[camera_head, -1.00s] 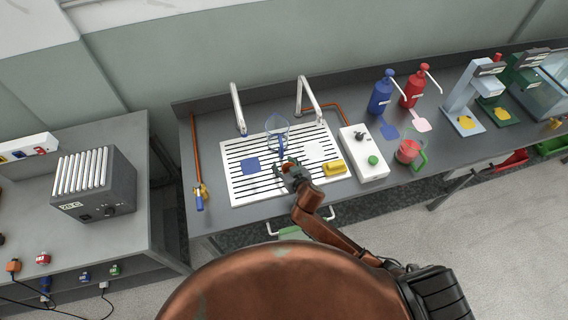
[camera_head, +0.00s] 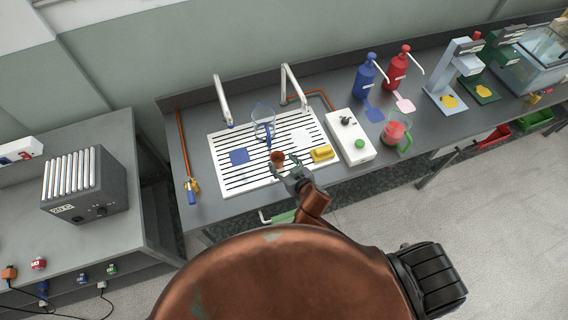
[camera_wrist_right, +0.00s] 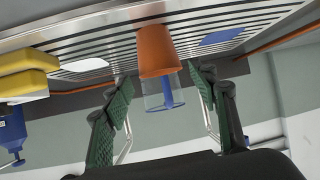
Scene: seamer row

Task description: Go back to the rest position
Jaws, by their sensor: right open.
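An orange-brown cup (camera_head: 277,158) stands upright on the slotted white drain board (camera_head: 222,185). My right gripper (camera_head: 289,172) is open and empty at the near side of the cup, close to the board's front edge. In the right wrist view, which is upside down, the cup (camera_wrist_right: 158,52) shows beyond and between the spread fingertips of the gripper (camera_wrist_right: 160,84), apart from them. A clear vessel with a blue part (camera_head: 263,118) stands behind the cup. My left gripper is not in view.
A yellow sponge (camera_head: 321,153) lies just right of the gripper. A white box with a green button (camera_head: 349,138) and a red jug (camera_head: 394,133) stand farther right. Two taps (camera_head: 222,100) rise behind the board. Floor shows in front of the bench.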

